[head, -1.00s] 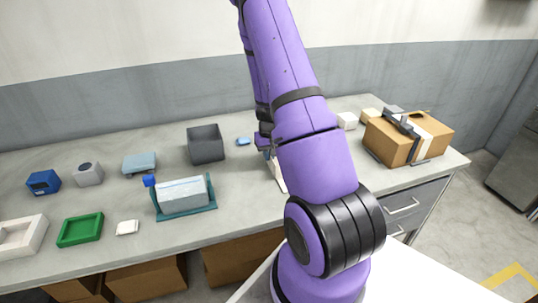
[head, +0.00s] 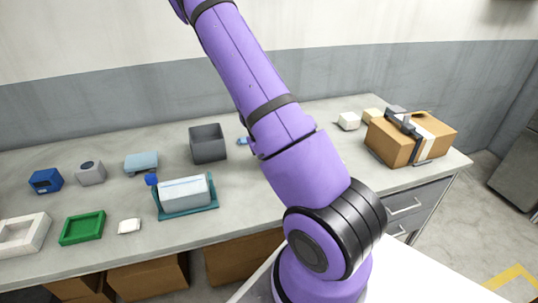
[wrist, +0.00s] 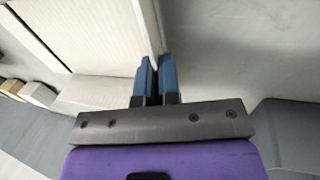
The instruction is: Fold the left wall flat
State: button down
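My gripper (wrist: 157,62) shows in the wrist view as two blue fingers side by side with only a narrow gap; it looks shut, and I see nothing clearly held. A cream, finely ribbed panel (wrist: 80,35) is at the upper left of the wrist view. A pale upright wall (wrist: 148,22) runs along its right side, and its near end comes close to the fingertips; I cannot tell whether they touch. A lower cream ledge (wrist: 105,90) lies left of the fingers.
In the head view, a dark grey bin (head: 208,143), a teal holder with a pale block (head: 185,207) and a green tray (head: 82,229) stand on the bench left of my arm. A cardboard box (head: 412,140) and small white block (head: 348,121) are right.

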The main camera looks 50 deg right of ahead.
aim_at(257, 170)
jog(key=shift+w+a+f+g+h, duration=0.3)
jog(key=shift+a+g+h, duration=0.25)
jog(key=shift+h, duration=0.45)
jog(key=shift+w+a+f+g+h, duration=0.25)
jog(key=shift+a+g+h, duration=0.3)
jog(key=shift+h, duration=0.45)
jog(key=shift+w+a+f+g+h, duration=0.3)
jog(key=shift+f+g+h, duration=0.25)
jog(key=shift+h, duration=0.4)
jog(key=shift+w+a+f+g+h, duration=0.15)
jog(key=shift+a+f+g+h, duration=0.15)
jog(key=shift+g+h, duration=0.5)
jog(key=shift+f+h, duration=0.1)
jog(key=shift+h, duration=0.25)
jog(key=c, duration=1.3)
grip_release()
